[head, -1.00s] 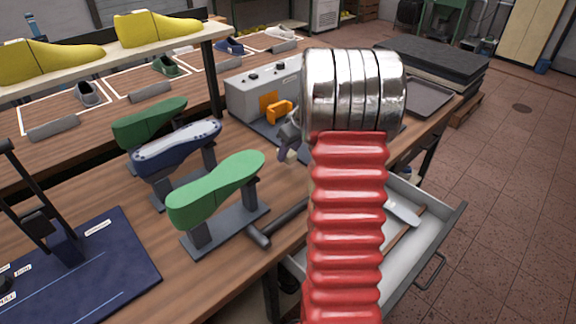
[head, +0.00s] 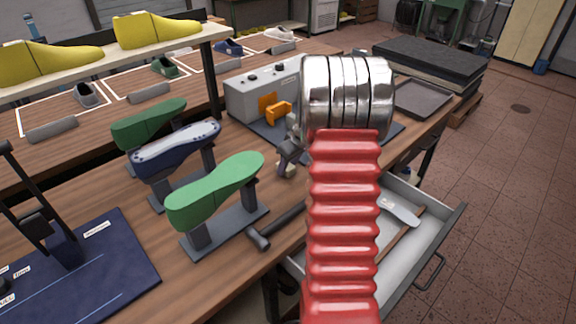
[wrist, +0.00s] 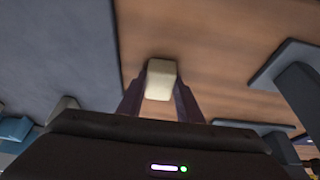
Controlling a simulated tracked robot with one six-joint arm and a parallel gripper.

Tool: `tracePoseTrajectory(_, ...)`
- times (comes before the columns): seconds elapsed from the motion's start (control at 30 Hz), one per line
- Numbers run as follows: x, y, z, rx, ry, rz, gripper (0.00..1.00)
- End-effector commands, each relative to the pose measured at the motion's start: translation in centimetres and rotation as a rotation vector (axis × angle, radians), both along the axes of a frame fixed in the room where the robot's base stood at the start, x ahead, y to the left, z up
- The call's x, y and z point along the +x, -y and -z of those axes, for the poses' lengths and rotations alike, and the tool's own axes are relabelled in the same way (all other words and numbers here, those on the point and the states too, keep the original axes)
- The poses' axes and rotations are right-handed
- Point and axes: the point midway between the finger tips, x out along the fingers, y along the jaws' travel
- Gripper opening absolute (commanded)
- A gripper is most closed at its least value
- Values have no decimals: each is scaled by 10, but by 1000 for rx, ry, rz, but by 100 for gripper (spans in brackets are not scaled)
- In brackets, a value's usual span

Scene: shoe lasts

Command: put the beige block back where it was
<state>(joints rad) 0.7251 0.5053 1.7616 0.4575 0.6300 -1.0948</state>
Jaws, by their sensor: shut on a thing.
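The beige block (wrist: 161,70) is held between the two dark fingers of my gripper (wrist: 158,92) in the wrist view. Wooden tabletop shows around it. In the head view my gripper (head: 289,156) is partly hidden behind my arm. It is over the bench, between the light green shoe last (head: 216,188) and the grey machine box (head: 264,92). A small pale bit of the block shows at its fingers there. I cannot tell whether the block touches the tabletop.
Blue (head: 176,150) and dark green (head: 150,122) lasts stand on the left of the bench. A hammer (head: 275,230) lies near the front edge, above an open drawer (head: 440,225). A blue mat (head: 120,260) lies at front left. Orange clamp parts (head: 275,110) sit at the machine.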

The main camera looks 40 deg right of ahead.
Motion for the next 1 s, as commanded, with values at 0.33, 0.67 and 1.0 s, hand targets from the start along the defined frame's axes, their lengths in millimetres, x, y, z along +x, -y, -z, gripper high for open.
tracePoseTrajectory(0.33,0,0,1,0,0,-1,41)
tracePoseTrajectory(0.67,0,0,1,0,0,-1,51)
tracePoseTrajectory(1.0,-6,1,-17,-3,2,-1,51)
